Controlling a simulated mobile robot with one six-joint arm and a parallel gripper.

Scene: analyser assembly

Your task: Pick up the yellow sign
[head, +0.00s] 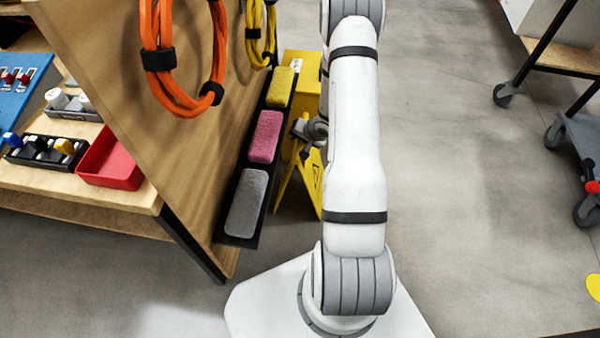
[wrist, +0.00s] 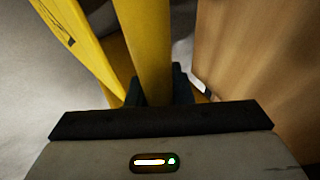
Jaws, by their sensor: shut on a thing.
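The yellow sign (head: 312,175) is a folding floor sign with a dark mark on its panel. In the head view it stands on the floor beside the shelf, partly hidden by my arm. My gripper (head: 303,141) is at the sign, mostly hidden behind my arm. In the wrist view my gripper (wrist: 163,92) has its dark fingers on either side of an upright yellow part of the sign (wrist: 147,45) and is shut on it. A slanted yellow panel shows to the left of that part.
A black shelf (head: 246,222) with yellow, pink and grey blocks is fixed to the wooden panel (head: 150,110) on the left. Orange cable (head: 160,70) hangs there. A red tray (head: 108,160) sits on the bench. Wheeled stands are at right; the floor between is mostly clear.

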